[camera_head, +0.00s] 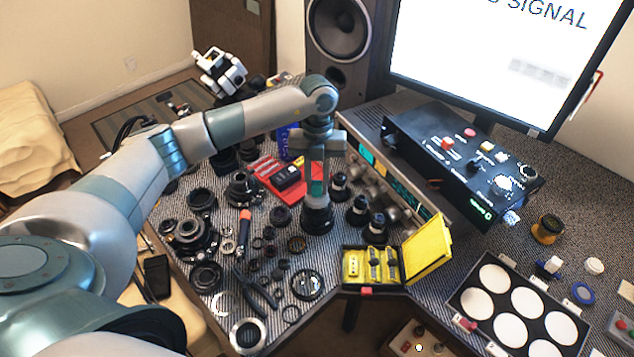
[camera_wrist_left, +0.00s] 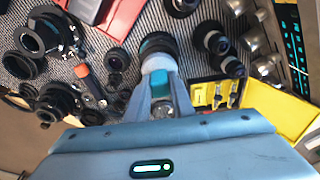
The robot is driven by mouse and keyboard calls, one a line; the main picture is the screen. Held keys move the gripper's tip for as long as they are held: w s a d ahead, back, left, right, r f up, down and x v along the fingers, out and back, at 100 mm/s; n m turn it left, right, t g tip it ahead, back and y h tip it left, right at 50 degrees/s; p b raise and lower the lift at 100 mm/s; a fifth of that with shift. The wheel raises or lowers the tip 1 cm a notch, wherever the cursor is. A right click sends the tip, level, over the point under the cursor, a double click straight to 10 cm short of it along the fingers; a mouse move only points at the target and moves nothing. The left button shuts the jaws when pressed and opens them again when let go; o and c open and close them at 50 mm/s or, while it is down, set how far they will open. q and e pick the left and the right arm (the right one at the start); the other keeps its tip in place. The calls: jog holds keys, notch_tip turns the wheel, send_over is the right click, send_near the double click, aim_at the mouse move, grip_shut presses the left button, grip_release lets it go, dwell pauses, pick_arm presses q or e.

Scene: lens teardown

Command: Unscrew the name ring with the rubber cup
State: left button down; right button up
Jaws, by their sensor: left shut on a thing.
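My left gripper (camera_head: 317,180) reaches down over the middle of the bench and is shut on the rubber cup tool (camera_head: 316,190). In the left wrist view the tool shows a teal grip (camera_wrist_left: 160,88) and a pale collar (camera_wrist_left: 158,63) between the fingers. Below it is a black round part (camera_head: 317,216), dark and ringed in the left wrist view (camera_wrist_left: 157,43). The cup's lower edge and the name ring are hidden or too dark to make out, so I cannot tell whether they touch. My right gripper is not in view.
Lens parts and rings crowd the mat to the left. Black cylinders (camera_head: 358,210) stand close on the right. A yellow open case (camera_head: 425,248), a red tray (camera_head: 272,172), pliers (camera_head: 256,288) and an orange-handled screwdriver (camera_head: 244,228) lie around. An instrument (camera_head: 400,190) stands behind.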

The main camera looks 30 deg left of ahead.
pick_arm(q)
jog(key=shift+f+b, duration=0.35)
jog(key=shift+f, duration=0.1)
dwell(0.6)
jog(key=shift+s, duration=0.1)
jog(key=shift+r+n+p, duration=0.1)
jog(key=shift+n+p, duration=0.55)
jog(key=shift+n, duration=0.15)
jog(key=n+p, duration=0.2)
jog(key=n, duration=0.2)
jog(key=shift+s+h, duration=0.15)
jog(key=shift+h, duration=0.25)
jog(key=n+p, duration=0.2)
jog(key=n, duration=0.1)
jog(key=n+t+p, duration=0.1)
jog(key=n+p, duration=0.2)
jog(key=shift+s+n, duration=0.2)
jog(key=shift+n, duration=0.1)
jog(key=shift+f, duration=0.25)
jog(key=shift+w+r+p, duration=0.3)
jog(key=shift+r+p, duration=0.2)
jog(key=shift+r, duration=0.3)
jog(key=shift+a+r+p, duration=0.1)
jog(key=shift+r+p, duration=0.55)
jog(key=shift+r, duration=0.25)
jog(key=shift+r, duration=0.1)
